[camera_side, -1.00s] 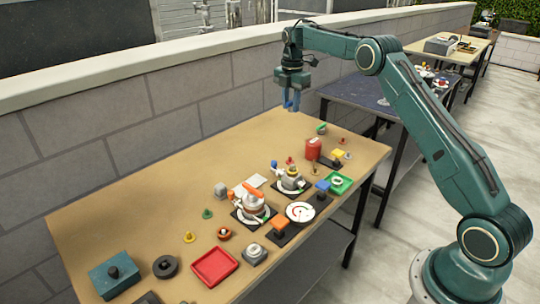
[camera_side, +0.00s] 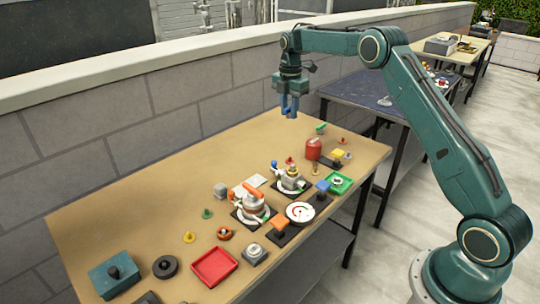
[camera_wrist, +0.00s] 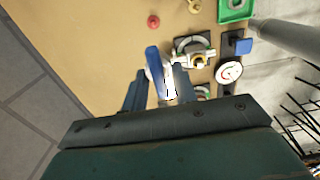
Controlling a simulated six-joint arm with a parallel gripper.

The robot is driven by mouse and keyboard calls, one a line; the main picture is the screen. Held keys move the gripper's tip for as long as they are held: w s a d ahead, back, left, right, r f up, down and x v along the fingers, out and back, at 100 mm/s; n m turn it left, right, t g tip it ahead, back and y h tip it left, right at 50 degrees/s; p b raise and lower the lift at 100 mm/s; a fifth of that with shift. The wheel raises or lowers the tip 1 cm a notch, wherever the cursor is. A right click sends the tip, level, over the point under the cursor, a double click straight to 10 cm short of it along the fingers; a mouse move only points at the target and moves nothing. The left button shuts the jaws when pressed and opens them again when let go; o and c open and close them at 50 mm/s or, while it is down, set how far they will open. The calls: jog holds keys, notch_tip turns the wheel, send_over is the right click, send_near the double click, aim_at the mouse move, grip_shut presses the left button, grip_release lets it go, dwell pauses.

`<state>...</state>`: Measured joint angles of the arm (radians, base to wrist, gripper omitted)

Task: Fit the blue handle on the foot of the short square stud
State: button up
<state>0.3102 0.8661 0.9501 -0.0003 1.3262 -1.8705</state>
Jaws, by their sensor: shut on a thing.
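My gripper (camera_side: 289,116) hangs above the far part of the table, clear of the objects. In the wrist view my gripper (camera_wrist: 158,90) is shut on the blue handle (camera_wrist: 153,60), a bright blue bar that sticks out past the fingers. A pale metallic piece shows beside it between the fingers. A valve body with a yellow top (camera_side: 291,176) stands on a dark plate; it also shows in the wrist view (camera_wrist: 190,45). A second valve body with an orange handle (camera_side: 253,194) stands nearer. The short square stud is too small to pick out.
A red tray (camera_side: 214,267) and teal box (camera_side: 113,275) are nearer. The table's wall side is mostly clear.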

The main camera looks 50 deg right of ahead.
jog(key=s+a+f, duration=0.4)
jog(key=s+a, duration=0.4)
jog(key=shift+f, duration=0.2)
jog(key=shift+f, duration=0.15)
jog(key=shift+f, duration=2.35)
jog(key=shift+f, duration=1.55)
dwell(2.1)
jog(key=o, duration=1.4)
jog(key=shift+o, duration=0.2)
